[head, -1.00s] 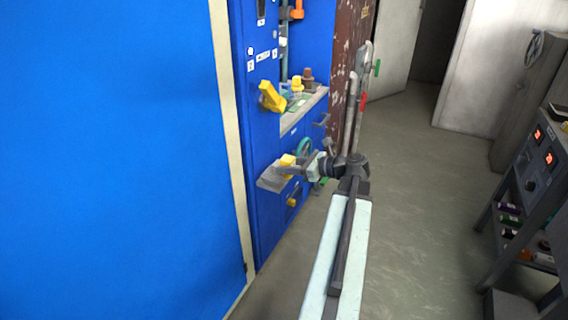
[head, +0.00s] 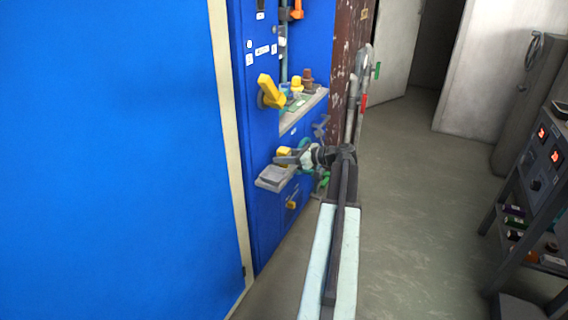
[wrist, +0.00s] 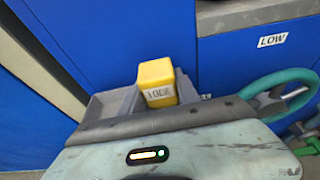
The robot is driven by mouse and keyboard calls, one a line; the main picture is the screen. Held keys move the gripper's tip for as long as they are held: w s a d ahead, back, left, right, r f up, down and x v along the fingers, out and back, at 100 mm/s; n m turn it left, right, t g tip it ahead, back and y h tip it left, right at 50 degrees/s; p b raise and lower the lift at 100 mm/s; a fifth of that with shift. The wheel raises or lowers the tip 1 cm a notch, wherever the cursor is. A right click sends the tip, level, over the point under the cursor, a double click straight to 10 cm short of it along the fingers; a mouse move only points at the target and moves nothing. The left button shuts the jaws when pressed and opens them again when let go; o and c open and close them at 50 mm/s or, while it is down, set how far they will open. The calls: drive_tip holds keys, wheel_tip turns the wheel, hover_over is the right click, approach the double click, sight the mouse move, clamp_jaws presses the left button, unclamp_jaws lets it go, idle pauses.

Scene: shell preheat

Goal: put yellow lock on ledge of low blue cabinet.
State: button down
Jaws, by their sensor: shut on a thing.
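The yellow lock (head: 284,152), a small block, is held in my gripper (head: 288,159) in the head view. In the wrist view the lock (wrist: 156,80) shows its LOCK label beyond the dark jaw bar, which hides its lower part. The grey ledge (head: 272,178) juts from the low blue cabinet (head: 264,222), just below and in front of the lock in the head view. In the wrist view the grey ledge (wrist: 105,105) lies behind and beside the lock. I cannot tell whether the lock touches it.
A large yellow handle (head: 270,91) sticks out above the ledge. A grey shelf (head: 305,110) holds small items. A green handwheel (wrist: 280,95) is right of my gripper, near a LOW label (wrist: 272,40). A rack (head: 530,195) stands right; the floor between is clear.

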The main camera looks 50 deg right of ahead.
drive_tip(key=shift+r, duration=0.1)
drive_tip(key=c, duration=1.3)
unclamp_jaws()
drive_tip(key=shift+f, duration=0.25)
drive_tip(key=shift+o, duration=0.7)
drive_tip(key=shift+r, duration=0.1)
drive_tip(key=shift+r+p, duration=0.3)
drive_tip(key=shift+p, duration=0.1)
drive_tip(key=p+v, duration=0.3)
drive_tip(key=v, duration=0.9)
